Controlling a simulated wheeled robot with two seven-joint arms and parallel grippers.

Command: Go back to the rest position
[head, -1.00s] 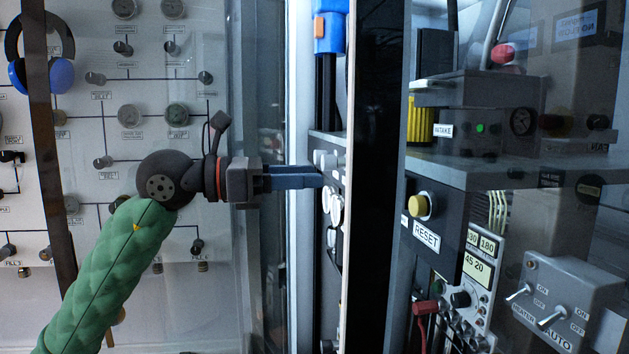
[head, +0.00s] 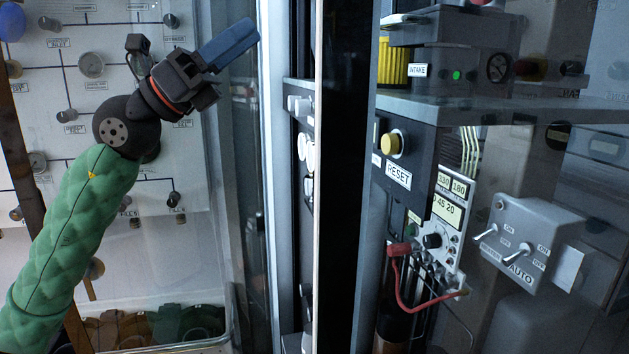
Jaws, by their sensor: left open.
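My left gripper (head: 232,48) is in the upper left of the head view, at the end of the green-sleeved arm. It points up and to the right, in front of the wall panel with knobs and gauges. Its blue fingers overlap in this view and nothing shows between them. It is apart from the narrow panel with white knobs (head: 305,150) to its right. My right gripper is out of view.
A dark vertical post (head: 345,180) stands right of the narrow panel. Further right are a yellow RESET button (head: 391,144), a shelf (head: 480,106) with boxes, and a grey switch box (head: 522,245). A bin (head: 160,330) sits at the lower left.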

